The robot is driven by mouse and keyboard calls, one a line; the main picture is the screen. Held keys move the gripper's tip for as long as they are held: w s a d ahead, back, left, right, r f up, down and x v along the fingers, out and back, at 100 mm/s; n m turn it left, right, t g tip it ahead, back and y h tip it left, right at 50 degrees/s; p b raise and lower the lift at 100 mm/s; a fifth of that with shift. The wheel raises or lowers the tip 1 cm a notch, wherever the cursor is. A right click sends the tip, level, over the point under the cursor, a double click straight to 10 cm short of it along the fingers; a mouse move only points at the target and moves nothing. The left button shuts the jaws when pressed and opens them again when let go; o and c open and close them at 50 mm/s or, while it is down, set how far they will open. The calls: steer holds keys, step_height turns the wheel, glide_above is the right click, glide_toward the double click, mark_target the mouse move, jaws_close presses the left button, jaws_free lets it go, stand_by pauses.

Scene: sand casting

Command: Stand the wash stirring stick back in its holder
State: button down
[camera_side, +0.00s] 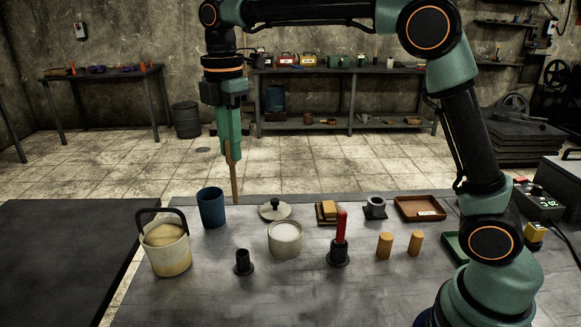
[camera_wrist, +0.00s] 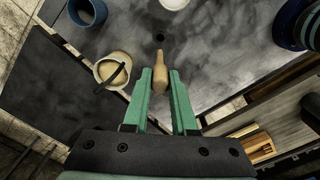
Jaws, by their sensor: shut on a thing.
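My gripper (camera_side: 230,148) points down over the table and is shut on a wooden stirring stick (camera_side: 235,183). The stick hangs nearly upright with its lower end in the air. In the wrist view, the stick (camera_wrist: 161,58) sits between the green fingertips of my gripper (camera_wrist: 161,80). A small empty black holder (camera_side: 244,262) with a flanged base stands on the table, and I take it as the stick's holder. It also shows in the wrist view (camera_wrist: 160,37), just beyond the stick's end. The stick is apart from it.
A blue cup (camera_side: 211,208), a handled bucket (camera_side: 166,248) and a white pot (camera_side: 285,239) stand around the black holder. A red-handled tool (camera_side: 342,228) stands in another black base. Two wooden cylinders (camera_side: 385,245) are to the right. The front table is mostly clear.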

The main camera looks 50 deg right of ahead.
step_height(320, 180, down, 18)
stand_by(0.5)
steer(key=c, duration=0.7)
jaws_free()
